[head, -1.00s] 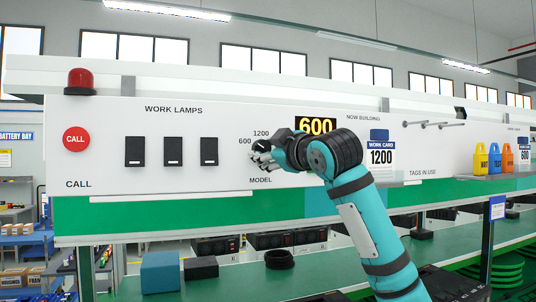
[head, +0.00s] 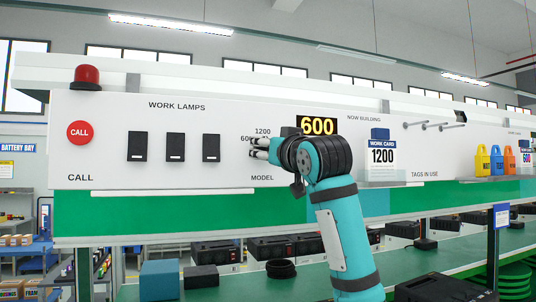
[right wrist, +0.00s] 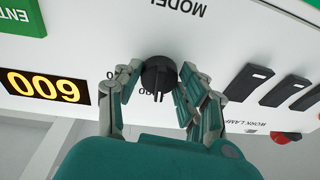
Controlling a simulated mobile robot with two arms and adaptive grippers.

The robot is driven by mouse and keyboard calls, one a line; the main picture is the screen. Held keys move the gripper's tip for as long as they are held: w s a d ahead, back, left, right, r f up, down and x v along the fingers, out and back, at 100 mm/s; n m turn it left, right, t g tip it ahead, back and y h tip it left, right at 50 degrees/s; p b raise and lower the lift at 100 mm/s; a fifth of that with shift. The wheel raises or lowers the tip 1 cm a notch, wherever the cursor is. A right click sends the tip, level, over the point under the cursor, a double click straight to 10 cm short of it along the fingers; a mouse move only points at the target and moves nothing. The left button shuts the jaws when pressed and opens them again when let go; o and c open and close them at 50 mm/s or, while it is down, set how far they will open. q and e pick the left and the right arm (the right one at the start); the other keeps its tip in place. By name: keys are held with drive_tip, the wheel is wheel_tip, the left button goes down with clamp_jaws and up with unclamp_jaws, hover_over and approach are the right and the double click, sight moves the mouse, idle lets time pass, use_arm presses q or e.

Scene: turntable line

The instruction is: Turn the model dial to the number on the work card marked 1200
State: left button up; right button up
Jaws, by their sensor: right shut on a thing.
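In the head view my right gripper (head: 262,150) covers the dial. The labels 1200 and 600 show beside it, 600 partly hidden. The work card (head: 383,157) marked 1200 stands on the panel right of my wrist. The NOW BUILDING display (head: 317,125) reads 600. My left gripper is out of view.
Three black lamp switches (head: 175,147) and a red CALL button (head: 80,132) are left of the dial. Pegs (head: 428,125) and coloured tags (head: 495,160) are to the right. A green bench (head: 225,283) with boxes lies below.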

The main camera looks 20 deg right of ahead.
drive_tip(key=shift+m, duration=0.7)
drive_tip(key=o, duration=1.2)
drive_tip(key=shift+c, duration=0.2)
drive_tip(key=shift+s, duration=0.1)
drive_tip(key=s+d+f, duration=0.1)
drive_tip(key=s, duration=1)
drive_tip(key=shift+s+f, duration=0.35)
